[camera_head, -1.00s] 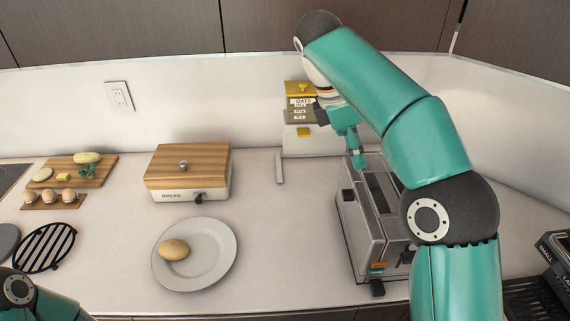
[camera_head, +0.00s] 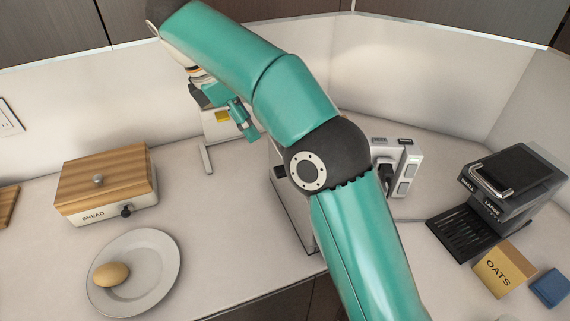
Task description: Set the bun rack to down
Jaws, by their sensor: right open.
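The toaster (camera_head: 297,222) stands on the counter and is mostly hidden behind my right arm; only part of its metal left side shows. No bun rack can be made out, so its position cannot be told. My right gripper (camera_head: 245,126) is open and empty, above the counter, up and to the left of the toaster's visible side. It appears apart from the toaster. My left gripper is out of view.
A wooden-lidded bread box (camera_head: 105,190) and a plate (camera_head: 160,262) with a bun (camera_head: 111,274) are at left. A white appliance (camera_head: 406,170), a coffee machine (camera_head: 508,185) and an oats box (camera_head: 503,270) are at right. The counter between plate and toaster is clear.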

